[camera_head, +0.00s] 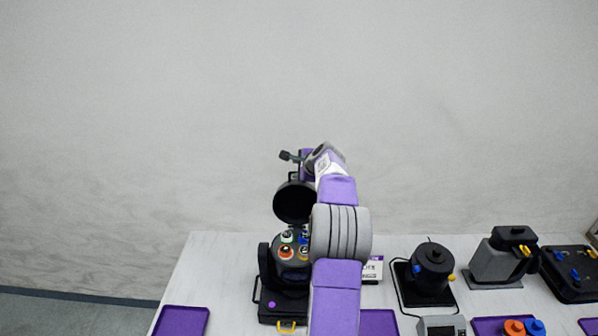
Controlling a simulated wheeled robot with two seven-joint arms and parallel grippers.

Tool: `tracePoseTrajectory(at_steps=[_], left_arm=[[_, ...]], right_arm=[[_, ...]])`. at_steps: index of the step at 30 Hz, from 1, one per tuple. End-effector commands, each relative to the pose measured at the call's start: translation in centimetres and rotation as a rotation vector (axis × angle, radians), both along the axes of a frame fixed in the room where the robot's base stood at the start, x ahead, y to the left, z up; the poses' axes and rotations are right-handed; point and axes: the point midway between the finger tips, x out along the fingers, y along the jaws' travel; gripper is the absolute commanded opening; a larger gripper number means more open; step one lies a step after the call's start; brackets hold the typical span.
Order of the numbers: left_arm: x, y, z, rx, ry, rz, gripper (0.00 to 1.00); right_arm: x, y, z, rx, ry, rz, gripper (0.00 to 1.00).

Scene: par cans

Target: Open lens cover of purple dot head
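The purple dot head (280,310) is a black lamp on the table, with a purple dot on its base front. Its round black lens cover (294,203) stands raised, tilted up behind the body. The open face shows several coloured knobs (287,252), partly hidden on the right by my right arm. My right gripper (294,174) is at the upper edge of the cover, close to its small handle. Its fingers are small and mostly hidden, so I cannot tell whether they are shut on the handle. My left gripper is out of view.
A second black head (433,262) stands to the right, with a grey head (496,262) and a black case (571,272) farther right. Purple trays (181,321) lie along the front. A white card (373,268) is partly behind my arm.

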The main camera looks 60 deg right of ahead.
Motion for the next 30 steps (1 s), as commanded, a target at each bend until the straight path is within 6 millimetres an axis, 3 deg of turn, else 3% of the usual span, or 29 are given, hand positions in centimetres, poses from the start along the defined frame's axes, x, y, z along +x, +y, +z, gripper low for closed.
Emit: tracePoseTrajectory(at_steps=[17, 30], left_arm=[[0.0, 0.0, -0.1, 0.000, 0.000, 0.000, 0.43], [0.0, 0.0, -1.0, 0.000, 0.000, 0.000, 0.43]], right_arm=[[0.2, 0.5, -0.2, 0.014, 0.000, 0.010, 0.35], [-4.5, 2.6, 4.0, 0.001, -0.003, 0.000, 0.35]])
